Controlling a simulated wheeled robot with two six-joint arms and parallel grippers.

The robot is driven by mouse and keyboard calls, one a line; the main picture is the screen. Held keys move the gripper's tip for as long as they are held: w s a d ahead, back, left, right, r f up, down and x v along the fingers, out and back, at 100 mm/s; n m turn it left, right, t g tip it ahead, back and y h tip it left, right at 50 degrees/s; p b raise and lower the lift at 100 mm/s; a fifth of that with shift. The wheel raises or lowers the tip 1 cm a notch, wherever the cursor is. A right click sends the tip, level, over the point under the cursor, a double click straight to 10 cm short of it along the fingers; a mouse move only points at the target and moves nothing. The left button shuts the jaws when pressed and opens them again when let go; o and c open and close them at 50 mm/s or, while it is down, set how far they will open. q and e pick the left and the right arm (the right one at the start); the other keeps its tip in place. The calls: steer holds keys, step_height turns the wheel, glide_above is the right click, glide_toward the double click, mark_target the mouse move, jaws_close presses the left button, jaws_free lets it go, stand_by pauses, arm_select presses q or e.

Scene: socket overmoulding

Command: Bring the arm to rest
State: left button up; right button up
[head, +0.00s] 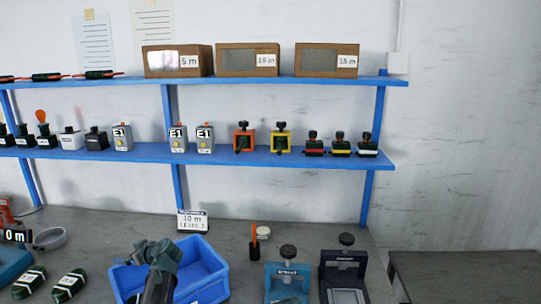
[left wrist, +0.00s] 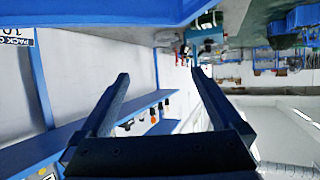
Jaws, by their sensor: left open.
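My left gripper (head: 160,252) is dark and stands over the blue bin (head: 212,266) on the workbench in the head view, hiding part of the bin. In the left wrist view my left gripper (left wrist: 158,78) shows two dark fingers spread wide apart with nothing between them. That view is upside down, with the bench and shelves seen around the fingers. I cannot tell how high the gripper is above the bin. My right gripper is in neither view.
A blue press (head: 287,280) and a dark press (head: 343,275) stand right of the bin. A 10 m sign (head: 192,220) stands behind it. Green cable coils (head: 69,285) lie to the left. Blue shelves (head: 225,156) hold several small tools and boxes.

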arm_select(q)
steer(key=shift+d+r+m+t, duration=0.1)
steer(key=shift+r+m+t, duration=0.15)
steer(key=shift+m+t, duration=0.15)
steer(key=shift+h, duration=0.3)
